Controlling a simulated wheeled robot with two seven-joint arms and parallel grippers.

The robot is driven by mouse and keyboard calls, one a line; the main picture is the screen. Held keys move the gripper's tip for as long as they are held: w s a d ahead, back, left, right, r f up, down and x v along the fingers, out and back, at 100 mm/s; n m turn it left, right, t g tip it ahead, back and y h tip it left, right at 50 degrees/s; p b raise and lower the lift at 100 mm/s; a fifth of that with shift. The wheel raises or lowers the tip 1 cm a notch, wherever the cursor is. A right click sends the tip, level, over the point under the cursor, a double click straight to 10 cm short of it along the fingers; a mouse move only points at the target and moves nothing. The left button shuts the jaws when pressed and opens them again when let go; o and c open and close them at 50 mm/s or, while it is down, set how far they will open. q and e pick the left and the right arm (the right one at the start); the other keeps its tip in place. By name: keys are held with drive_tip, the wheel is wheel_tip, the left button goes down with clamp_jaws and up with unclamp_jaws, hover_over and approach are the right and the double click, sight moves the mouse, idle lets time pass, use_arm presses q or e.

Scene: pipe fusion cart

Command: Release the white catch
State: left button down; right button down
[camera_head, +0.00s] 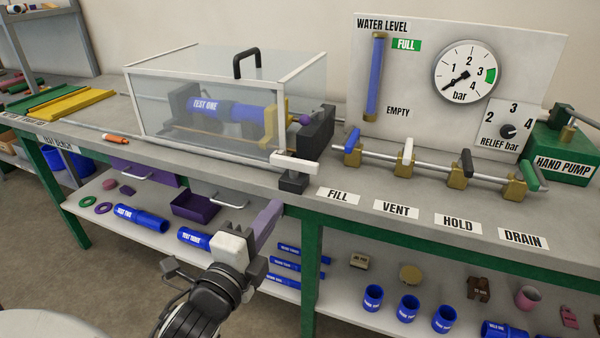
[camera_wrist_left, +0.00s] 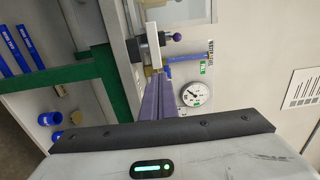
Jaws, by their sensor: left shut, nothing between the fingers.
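The white catch (camera_head: 297,163) is a short white bar on a dark block (camera_head: 292,181) at the front right corner of the clear test box (camera_head: 215,100). In the wrist view the white catch (camera_wrist_left: 154,49) lies just beyond my fingertips. My left gripper (camera_head: 271,212) has purple fingers pressed together with nothing between them. It is in front of the bench edge, a little below and left of the catch, apparently apart from it. Its fingers also show in the left wrist view (camera_wrist_left: 160,84). A blue pipe (camera_head: 235,109) lies inside the closed box. My right gripper is out of view.
A dark block (camera_head: 317,134) with a purple knob (camera_head: 305,119) stands behind the catch. A valve row (camera_head: 430,165) and green hand pump (camera_head: 560,150) are to the right. The lower shelf (camera_head: 350,290) holds blue pipes and fittings. The bench front edge is close to my gripper.

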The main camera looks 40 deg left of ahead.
sight(306, 165)
use_arm(q)
drive_tip(key=shift+w, duration=0.1)
drive_tip(key=p+x, duration=0.1)
drive_tip(key=x, duration=1.3)
